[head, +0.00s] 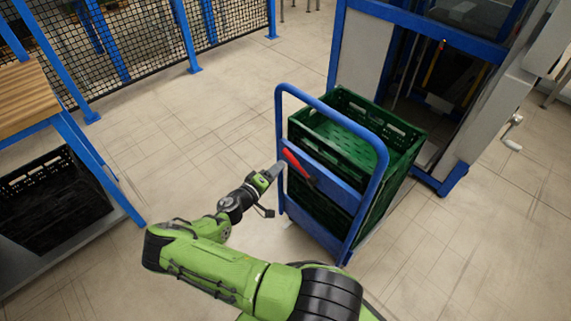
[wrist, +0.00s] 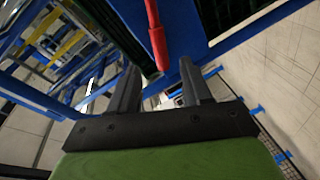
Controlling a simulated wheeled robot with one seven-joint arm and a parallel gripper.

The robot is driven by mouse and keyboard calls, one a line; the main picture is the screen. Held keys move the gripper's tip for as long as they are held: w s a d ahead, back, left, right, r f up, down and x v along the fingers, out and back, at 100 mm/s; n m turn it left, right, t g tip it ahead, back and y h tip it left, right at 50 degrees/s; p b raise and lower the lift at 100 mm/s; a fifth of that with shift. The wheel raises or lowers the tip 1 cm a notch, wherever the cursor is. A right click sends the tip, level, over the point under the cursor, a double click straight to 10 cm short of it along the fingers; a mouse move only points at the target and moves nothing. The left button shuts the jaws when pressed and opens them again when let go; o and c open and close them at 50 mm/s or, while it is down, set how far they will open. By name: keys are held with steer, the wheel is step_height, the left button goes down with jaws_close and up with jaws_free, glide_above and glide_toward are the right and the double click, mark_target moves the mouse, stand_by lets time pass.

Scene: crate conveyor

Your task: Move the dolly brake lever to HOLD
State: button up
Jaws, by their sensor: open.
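The red brake lever (head: 294,160) is on the near side of the blue dolly (head: 334,187), slanting from upper left to lower right. My gripper (head: 275,170) is just left of the lever's upper end in the head view. In the wrist view, the red lever (wrist: 158,45) hangs down from the top edge, and its rounded end lies ahead of the gap between my two dark fingers (wrist: 158,80). The fingers are apart and hold nothing. I cannot tell whether a finger touches the lever. No HOLD marking is readable.
Green crates (head: 390,128) stand on the dolly behind its blue push handle (head: 335,106). A blue-framed machine (head: 460,38) with a hand crank stands behind it. A wooden-topped bench (head: 25,100) with a black crate (head: 50,200) is at the left. The floor between is clear.

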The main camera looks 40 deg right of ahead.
mark_target(298, 166)
steer(key=b+x, duration=0.1)
steer(key=x, duration=0.5)
steer(key=shift+d, duration=0.25)
jaws_close()
